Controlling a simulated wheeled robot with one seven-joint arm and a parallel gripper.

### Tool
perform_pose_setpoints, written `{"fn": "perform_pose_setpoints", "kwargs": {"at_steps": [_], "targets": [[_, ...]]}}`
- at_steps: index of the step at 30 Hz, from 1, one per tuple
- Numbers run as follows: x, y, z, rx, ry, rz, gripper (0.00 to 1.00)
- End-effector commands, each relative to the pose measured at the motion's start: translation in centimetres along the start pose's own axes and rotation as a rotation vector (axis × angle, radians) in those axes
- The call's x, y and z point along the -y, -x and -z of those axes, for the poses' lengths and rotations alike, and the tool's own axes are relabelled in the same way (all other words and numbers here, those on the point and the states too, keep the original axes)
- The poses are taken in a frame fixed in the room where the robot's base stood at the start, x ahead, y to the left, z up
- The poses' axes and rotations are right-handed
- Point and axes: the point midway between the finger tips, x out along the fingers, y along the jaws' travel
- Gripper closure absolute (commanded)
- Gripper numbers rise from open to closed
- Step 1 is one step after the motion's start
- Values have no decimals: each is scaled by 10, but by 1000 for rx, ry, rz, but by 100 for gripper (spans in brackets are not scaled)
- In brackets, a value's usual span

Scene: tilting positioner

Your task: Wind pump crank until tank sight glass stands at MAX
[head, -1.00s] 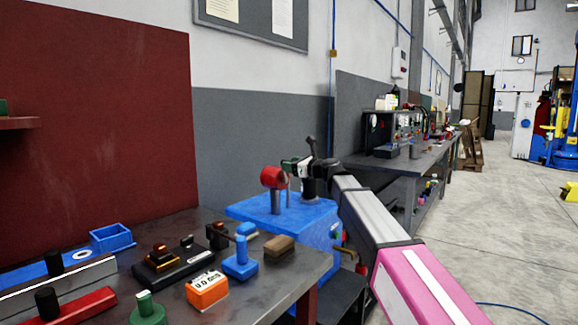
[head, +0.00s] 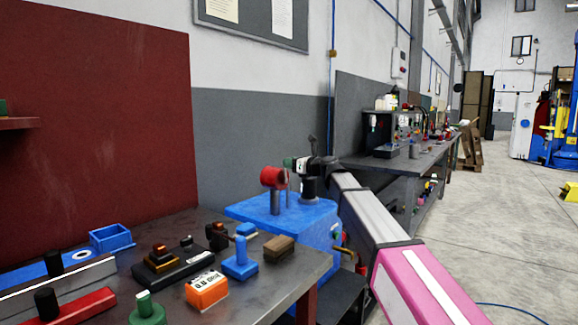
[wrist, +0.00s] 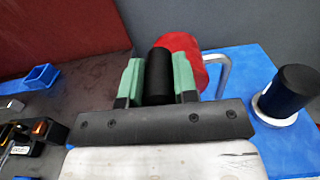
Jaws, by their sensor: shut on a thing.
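The pump stands on a blue tank (head: 235,211) beyond the near bench. Its red drum (head: 271,177) sits on a grey post and also shows in the wrist view (wrist: 188,58). My gripper (head: 290,164) is beside the drum at the top. In the wrist view my gripper (wrist: 158,78) has its green fingers shut on the black crank grip (wrist: 159,72), one on each side. A bent grey rod (wrist: 222,72) shows right of the drum. I cannot make out the sight glass or its MAX mark in either view.
A black cylinder (wrist: 291,88) with a pale base stands on the tank to the right. The near bench holds a blue tray (head: 111,238), an orange meter (head: 207,289), a blue block (head: 240,266) and a brown block (head: 279,249). Open floor lies at the right.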

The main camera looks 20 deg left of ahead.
Motion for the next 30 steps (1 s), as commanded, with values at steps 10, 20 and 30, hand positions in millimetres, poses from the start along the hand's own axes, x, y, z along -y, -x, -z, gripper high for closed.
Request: {"fn": "perform_pose_setpoints", "kwargs": {"at_steps": [10, 20, 30], "targets": [[15, 0, -2, 1, -178, 0, 100], [15, 0, -2, 1, -177, 0, 50], [14, 1, -2, 0, -176, 0, 47]]}}
